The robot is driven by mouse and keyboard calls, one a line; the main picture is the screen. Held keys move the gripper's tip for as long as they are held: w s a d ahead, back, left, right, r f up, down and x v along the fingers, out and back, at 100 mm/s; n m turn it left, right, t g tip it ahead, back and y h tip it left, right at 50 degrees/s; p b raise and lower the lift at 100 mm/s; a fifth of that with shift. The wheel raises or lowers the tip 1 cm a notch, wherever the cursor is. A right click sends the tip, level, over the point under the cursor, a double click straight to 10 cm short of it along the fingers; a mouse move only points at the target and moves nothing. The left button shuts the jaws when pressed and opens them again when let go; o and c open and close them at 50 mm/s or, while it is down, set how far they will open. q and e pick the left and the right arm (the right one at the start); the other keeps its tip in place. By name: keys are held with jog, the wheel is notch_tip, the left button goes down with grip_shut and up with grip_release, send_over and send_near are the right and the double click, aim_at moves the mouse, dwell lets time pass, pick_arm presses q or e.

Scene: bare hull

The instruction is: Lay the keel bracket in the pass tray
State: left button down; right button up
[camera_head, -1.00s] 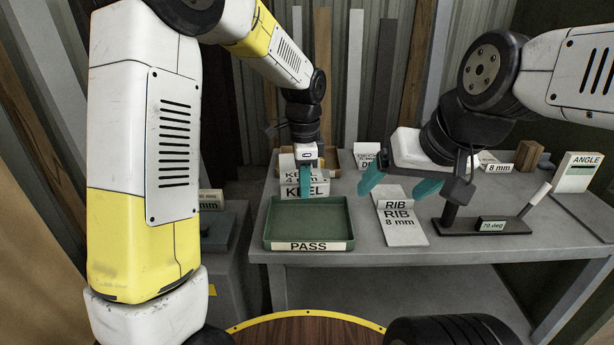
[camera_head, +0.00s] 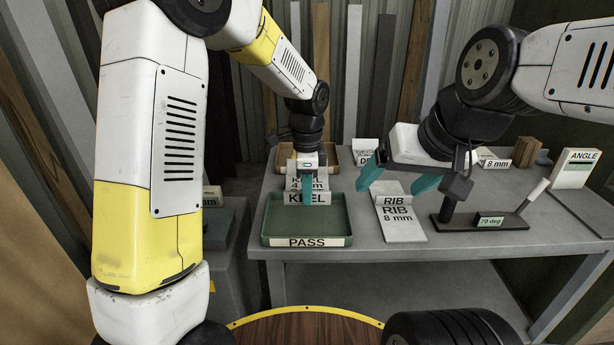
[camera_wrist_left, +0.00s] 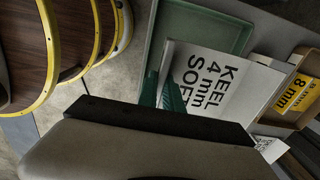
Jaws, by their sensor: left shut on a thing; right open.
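The keel bracket (camera_head: 294,197) is a white angled piece marked KEEL. My left gripper (camera_head: 307,199) is shut on it, fingers pointing down. In the head view it overlaps the back part of the green pass tray (camera_head: 298,241), whose visible floor is empty. In the left wrist view the bracket (camera_wrist_left: 215,85) lies against the teal fingers (camera_wrist_left: 168,92), and the tray (camera_wrist_left: 205,25) shows beyond it. I cannot tell whether bracket and tray touch. My right gripper (camera_head: 398,180) is open and empty, above the bench right of the tray.
A white rib bracket (camera_head: 401,222) lies right of the tray. A dark gauge stand (camera_head: 480,222) marked 70 deg and an ANGLE card (camera_head: 575,168) stand further right. A brown tray (camera_head: 284,157) is behind my left gripper. The bench front right is bare.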

pick_arm(q)
jog(key=shift+f, duration=5.5)
jog(key=c, duration=1)
grip_release()
jog(key=shift+c, duration=0.2)
jog(key=shift+s, duration=0.1)
jog(key=shift+s+f, duration=0.1)
jog(key=shift+c, duration=0.4)
